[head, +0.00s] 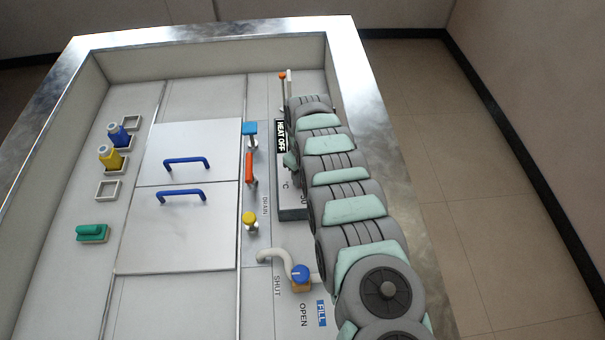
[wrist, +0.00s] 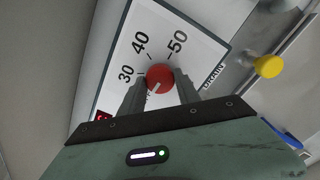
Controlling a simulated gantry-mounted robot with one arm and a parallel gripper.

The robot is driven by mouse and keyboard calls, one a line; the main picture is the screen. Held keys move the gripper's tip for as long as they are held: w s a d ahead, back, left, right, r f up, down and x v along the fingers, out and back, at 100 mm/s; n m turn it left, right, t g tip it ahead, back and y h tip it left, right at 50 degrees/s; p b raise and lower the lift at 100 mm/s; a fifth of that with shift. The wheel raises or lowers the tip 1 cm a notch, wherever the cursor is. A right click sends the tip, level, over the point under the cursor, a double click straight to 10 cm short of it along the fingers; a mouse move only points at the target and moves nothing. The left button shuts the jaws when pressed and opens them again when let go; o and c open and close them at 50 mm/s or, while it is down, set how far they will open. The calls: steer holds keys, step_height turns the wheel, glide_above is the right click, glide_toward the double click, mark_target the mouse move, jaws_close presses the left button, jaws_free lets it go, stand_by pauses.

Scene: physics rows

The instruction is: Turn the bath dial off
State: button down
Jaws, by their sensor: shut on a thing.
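The bath dial (wrist: 160,75) is a round red knob with a white pointer mark on a white scale plate (wrist: 193,48) reading 30, 40 and 50. My gripper (wrist: 160,83) is shut on the dial, one finger on each side. The white mark points down and left, toward small lettering partly covered by the fingers. In the head view my arm hides the dial. The plate's edge (head: 292,213) shows there beside my arm, and a black sign (head: 281,135) at its upper end reads HEAT OFF.
A yellow knob (wrist: 268,66) marked DRAIN stands right of the plate. In the head view, blue (head: 249,128) and red (head: 249,167) handles stand left of the plate. A tap with a blue knob (head: 300,273) sits below. Blue-handled lids (head: 190,225) lie further left.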

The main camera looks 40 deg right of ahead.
steer(key=shift+n, duration=0.5)
steer(key=c, duration=0.9)
jaws_free()
steer(key=shift+o, duration=0.2)
step_height(320, 180, up, 11)
steer(key=shift+s, duration=0.1)
stand_by(0.3)
